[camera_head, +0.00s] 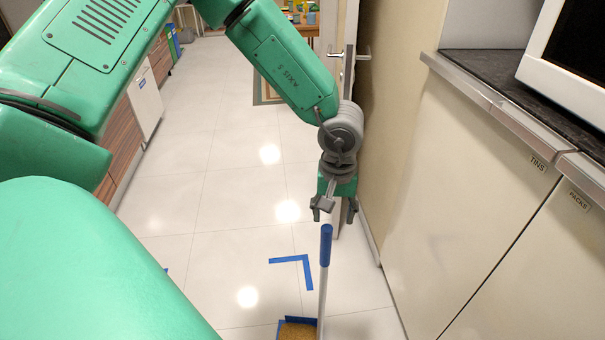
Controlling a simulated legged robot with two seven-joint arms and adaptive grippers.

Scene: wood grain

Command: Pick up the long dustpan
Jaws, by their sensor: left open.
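The long dustpan stands upright on the floor at the bottom middle of the head view. Its pale pole (322,292) is topped by a blue grip (326,246). A blue-edged pan with a brown inside (297,329) shows at the bottom edge, partly cut off. My left gripper (334,212) is open and points down, just above the top of the blue grip. It looks empty, and I cannot tell whether its fingers touch the grip. My right gripper is not in view.
Cream cabinets (480,210) with a dark counter (530,85) and a white microwave (570,45) stand on the right. An open door (345,110) is behind my gripper. Blue tape (300,262) marks the tiled floor (225,225), which is clear to the left of the dustpan.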

